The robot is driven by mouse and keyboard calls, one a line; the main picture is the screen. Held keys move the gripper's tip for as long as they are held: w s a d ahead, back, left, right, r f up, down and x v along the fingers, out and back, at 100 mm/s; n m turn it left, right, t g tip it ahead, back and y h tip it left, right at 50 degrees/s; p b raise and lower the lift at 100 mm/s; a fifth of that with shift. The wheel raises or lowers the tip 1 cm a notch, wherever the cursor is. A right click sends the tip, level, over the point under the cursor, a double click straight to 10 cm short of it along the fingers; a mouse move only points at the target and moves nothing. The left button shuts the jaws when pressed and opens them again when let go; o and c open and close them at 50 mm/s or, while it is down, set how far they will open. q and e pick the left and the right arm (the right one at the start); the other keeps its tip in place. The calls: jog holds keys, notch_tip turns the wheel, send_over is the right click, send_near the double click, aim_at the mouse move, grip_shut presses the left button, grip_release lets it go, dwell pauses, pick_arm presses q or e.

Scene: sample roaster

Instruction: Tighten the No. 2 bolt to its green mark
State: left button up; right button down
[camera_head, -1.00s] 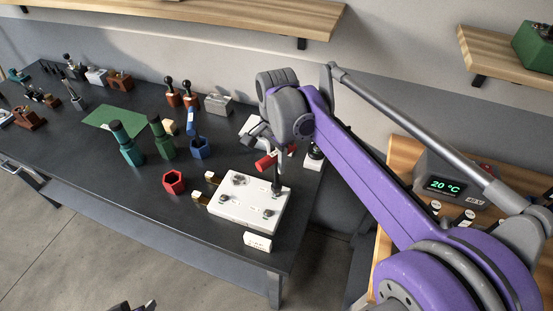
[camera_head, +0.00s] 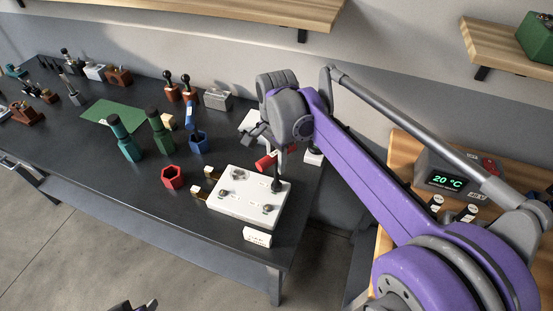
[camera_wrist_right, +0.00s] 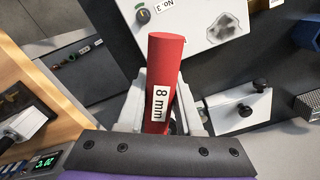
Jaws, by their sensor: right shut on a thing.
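My right gripper (camera_head: 272,148) is shut on a red cylindrical tool (camera_head: 265,162), marked "8 mm" in the right wrist view (camera_wrist_right: 163,80). The gripper is over the back right of a white plate (camera_head: 232,203) with several bolts. A dark upright piece (camera_head: 277,183) stands there below the gripper; I cannot tell whether it belongs to the tool. In the right wrist view, the bolt labelled No. 3 (camera_wrist_right: 143,15) shows beside the tool. The No. 2 label and green mark cannot be made out. A grey tip at the bottom edge of the head view may be my left gripper (camera_head: 140,305); its jaws are unclear.
An empty red hexagonal holder (camera_head: 172,179) stands left of the plate. A white block (camera_head: 257,237) is at the front edge. A roaster display reading 20 °C (camera_head: 445,181) is at right.

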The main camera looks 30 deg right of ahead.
jog(key=m, duration=0.6)
jog(key=shift+m, duration=0.4)
jog(key=m, duration=0.7)
jog(key=shift+n, duration=0.5)
jog(key=shift+r, duration=0.1)
jog(key=shift+r+p, duration=1)
jog(key=shift+r, duration=0.55)
